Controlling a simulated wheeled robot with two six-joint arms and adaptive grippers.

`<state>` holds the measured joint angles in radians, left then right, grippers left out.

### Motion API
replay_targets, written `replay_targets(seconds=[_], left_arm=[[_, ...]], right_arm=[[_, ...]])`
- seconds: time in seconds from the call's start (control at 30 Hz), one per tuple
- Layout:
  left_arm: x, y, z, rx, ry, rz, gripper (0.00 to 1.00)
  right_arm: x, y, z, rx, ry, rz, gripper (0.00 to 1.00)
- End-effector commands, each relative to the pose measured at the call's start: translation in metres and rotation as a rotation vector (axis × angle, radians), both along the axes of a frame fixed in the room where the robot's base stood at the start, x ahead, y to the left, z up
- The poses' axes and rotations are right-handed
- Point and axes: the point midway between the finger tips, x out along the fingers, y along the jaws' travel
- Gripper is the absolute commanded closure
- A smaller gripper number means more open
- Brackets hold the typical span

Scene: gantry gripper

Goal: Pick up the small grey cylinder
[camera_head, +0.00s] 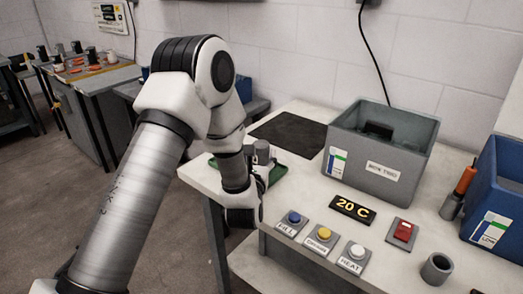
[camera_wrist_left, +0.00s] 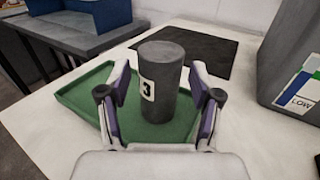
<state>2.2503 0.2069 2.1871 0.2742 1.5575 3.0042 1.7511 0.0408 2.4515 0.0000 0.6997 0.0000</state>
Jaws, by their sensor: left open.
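A dark grey cylinder (camera_wrist_left: 165,75) with a white label reading 3 stands upright on a green tray (camera_wrist_left: 85,95) in the left wrist view. In the head view grey cylinder tops (camera_head: 262,150) show just behind my left wrist, above the green tray (camera_head: 277,172). My left gripper (camera_wrist_left: 160,82) is open, with one finger on each side of the cylinder. In the head view my left arm hides most of the tray and the fingers. My right gripper is not in view.
A grey bin (camera_head: 375,165) stands right of the tray, with a black mat (camera_head: 290,133) behind. Labelled buttons (camera_head: 324,235), a 20 C display (camera_head: 352,209), a red switch (camera_head: 403,231), a short grey cup (camera_head: 437,268) and a blue bin (camera_head: 497,200) occupy the right side.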

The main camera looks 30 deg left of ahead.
Motion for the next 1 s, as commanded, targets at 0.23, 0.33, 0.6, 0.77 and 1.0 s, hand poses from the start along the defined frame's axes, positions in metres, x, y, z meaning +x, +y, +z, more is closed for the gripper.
replay_targets(seconds=[0.23, 0.33, 0.6, 0.77, 1.0], left_arm=[[0.038, 0.018, -0.004, 0.000, 0.000, 0.001, 0.36], [0.046, 0.021, -0.005, -0.001, 0.002, 0.001, 0.36], [0.047, 0.021, -0.006, 0.000, 0.002, 0.000, 0.64], [0.047, 0.021, -0.006, 0.000, 0.003, 0.000, 1.00], [0.047, 0.021, -0.006, 0.000, 0.003, 0.000, 1.00]], right_arm=[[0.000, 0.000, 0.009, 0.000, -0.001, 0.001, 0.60], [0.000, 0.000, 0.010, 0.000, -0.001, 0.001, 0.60], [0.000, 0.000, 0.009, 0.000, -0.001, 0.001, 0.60], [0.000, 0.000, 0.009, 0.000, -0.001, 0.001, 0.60], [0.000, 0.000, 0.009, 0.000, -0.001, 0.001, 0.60]])
